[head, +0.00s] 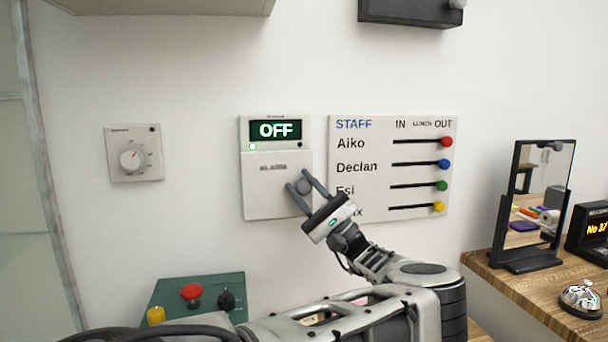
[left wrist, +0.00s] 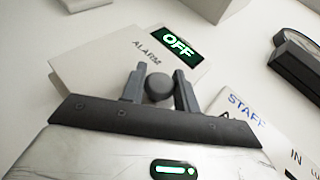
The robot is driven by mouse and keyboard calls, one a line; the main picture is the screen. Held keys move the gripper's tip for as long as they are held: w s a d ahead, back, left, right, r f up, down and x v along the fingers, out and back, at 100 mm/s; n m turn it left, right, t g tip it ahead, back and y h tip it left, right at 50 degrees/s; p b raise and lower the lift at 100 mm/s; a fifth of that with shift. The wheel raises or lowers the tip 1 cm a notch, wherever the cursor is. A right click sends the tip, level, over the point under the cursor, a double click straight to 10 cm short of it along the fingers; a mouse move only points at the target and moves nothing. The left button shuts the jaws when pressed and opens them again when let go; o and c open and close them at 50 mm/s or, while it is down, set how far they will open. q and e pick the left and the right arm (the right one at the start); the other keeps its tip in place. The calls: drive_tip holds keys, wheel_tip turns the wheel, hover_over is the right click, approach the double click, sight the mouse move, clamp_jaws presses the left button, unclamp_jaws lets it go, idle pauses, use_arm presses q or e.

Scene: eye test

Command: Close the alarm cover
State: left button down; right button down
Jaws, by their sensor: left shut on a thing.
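The alarm box (head: 276,122) is a white wall unit with a green-lit display (head: 276,130) reading OFF. Below the display is its white cover (head: 265,192), marked ALARM, which also shows in the left wrist view (left wrist: 100,66). The cover looks near flat against the box; I cannot tell whether a small gap is left. A round grey knob (left wrist: 159,86) stands on the cover toward its right side. My left gripper (head: 298,179) is shut on this knob, one finger on each side; its fingers show in the left wrist view (left wrist: 160,72). My right gripper is not in view.
A staff board (head: 380,152) with coloured sliders hangs close to the right of the box, partly behind my left gripper. A dial (head: 134,153) is on the wall at left. A green control box (head: 170,292) stands below. A mirror (head: 535,200) stands on the right-hand table.

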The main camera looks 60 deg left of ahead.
use_arm(q)
drive_tip(key=shift+r, duration=0.2)
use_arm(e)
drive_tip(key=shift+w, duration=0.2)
use_arm(q)
drive_tip(key=c, duration=1.1)
unclamp_jaws()
drive_tip(key=shift+a, duration=0.1)
drive_tip(key=shift+o, duration=0.2)
drive_tip(key=shift+f, duration=0.1)
